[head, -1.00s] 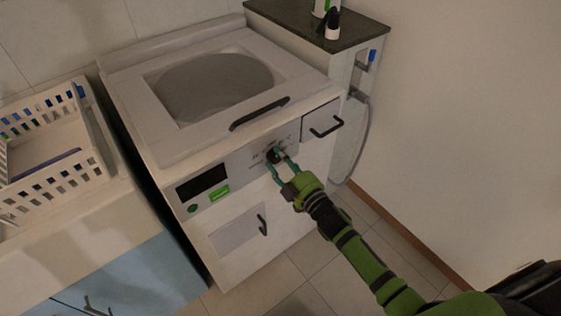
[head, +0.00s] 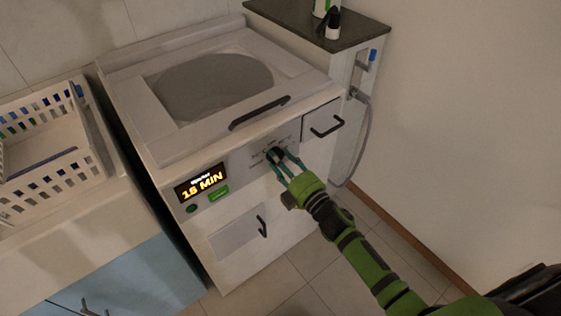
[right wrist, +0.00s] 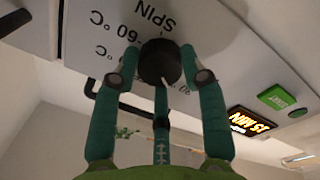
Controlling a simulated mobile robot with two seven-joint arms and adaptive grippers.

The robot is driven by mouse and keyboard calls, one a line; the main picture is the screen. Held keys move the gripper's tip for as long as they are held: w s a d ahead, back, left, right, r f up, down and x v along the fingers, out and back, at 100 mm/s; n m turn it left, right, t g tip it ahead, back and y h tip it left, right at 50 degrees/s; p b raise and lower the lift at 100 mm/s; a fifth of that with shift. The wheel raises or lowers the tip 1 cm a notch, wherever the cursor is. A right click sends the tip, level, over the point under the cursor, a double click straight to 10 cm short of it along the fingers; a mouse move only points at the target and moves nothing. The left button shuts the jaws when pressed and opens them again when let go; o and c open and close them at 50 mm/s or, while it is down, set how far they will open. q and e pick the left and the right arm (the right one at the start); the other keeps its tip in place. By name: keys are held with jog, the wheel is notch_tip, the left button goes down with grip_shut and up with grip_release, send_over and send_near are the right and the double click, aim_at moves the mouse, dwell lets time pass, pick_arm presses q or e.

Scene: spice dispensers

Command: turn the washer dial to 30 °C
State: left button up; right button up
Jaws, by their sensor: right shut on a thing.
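The white washer (head: 165,140) stands in the middle of the head view. Its black dial (head: 275,156) is on the front panel, and it also shows in the right wrist view (right wrist: 160,62) with a pale pointer line. My right gripper (head: 279,160) is shut on the dial, its teal fingers around it. Labels around the dial include SPIN and 60 °C; others are partly hidden by the fingers, and I cannot tell which setting the pointer marks. The lit display (head: 202,186) reads 15 MIN in orange. My left gripper is not in view.
A green START button (head: 218,194) and a round green button (head: 191,208) sit near the display. A black lid handle (head: 260,113) is above the dial, and a drawer handle (head: 326,126) is to its right. A white basket (head: 90,150) stands on the left counter.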

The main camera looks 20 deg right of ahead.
jog(key=shift+d+f, duration=0.3)
jog(key=shift+f, duration=0.05)
jog(key=o, duration=1.2)
jog(key=shift+c, duration=0.2)
jog(key=shift+r, duration=0.1)
jog(key=v, duration=1.2)
